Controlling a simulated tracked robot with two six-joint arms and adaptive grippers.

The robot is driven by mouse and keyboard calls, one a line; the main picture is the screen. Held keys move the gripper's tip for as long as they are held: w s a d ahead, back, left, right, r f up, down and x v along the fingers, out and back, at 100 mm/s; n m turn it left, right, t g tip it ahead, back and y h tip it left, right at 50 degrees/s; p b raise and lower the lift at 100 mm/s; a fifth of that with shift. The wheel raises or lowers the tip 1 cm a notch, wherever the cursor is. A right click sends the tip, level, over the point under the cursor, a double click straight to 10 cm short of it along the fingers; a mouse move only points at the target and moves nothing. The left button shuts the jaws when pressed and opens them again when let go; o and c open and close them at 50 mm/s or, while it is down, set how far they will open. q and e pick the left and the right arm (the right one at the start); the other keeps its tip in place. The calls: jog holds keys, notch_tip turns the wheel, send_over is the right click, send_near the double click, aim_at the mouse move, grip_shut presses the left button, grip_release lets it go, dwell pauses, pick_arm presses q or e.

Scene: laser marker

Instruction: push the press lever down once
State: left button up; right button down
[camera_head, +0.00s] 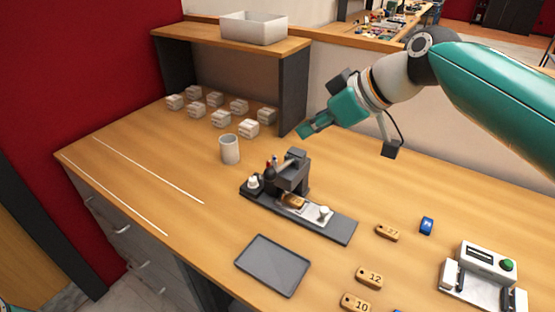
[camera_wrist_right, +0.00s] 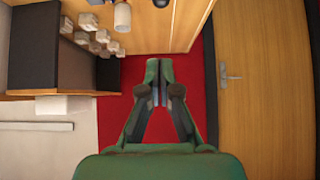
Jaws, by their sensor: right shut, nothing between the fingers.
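The dark press (camera_head: 293,178) stands on a long dark base plate (camera_head: 338,228) in the middle of the wooden table. Its lever seems to be the short grey bar (camera_head: 287,163) near the press head, pointing toward the lower left. A wooden tag (camera_head: 293,202) lies under the press head. My right gripper (camera_head: 304,134) is above and behind the press, apart from it, in the head view. In the right wrist view my right gripper (camera_wrist_right: 159,66) is shut and empty. My left gripper is not in view.
A grey tray (camera_head: 272,265) lies in front. Wooden tags (camera_head: 369,278) and a white device with a green button (camera_head: 485,273) are at right.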

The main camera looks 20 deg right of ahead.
send_over(276, 176)
notch_tip(276, 176, down, 6)
notch_tip(276, 176, down, 4)
jog(key=shift+d+r, duration=0.1)
jog(key=shift+d, duration=0.05)
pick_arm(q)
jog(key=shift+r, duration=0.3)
pick_arm(e)
jog(key=shift+f, duration=0.55)
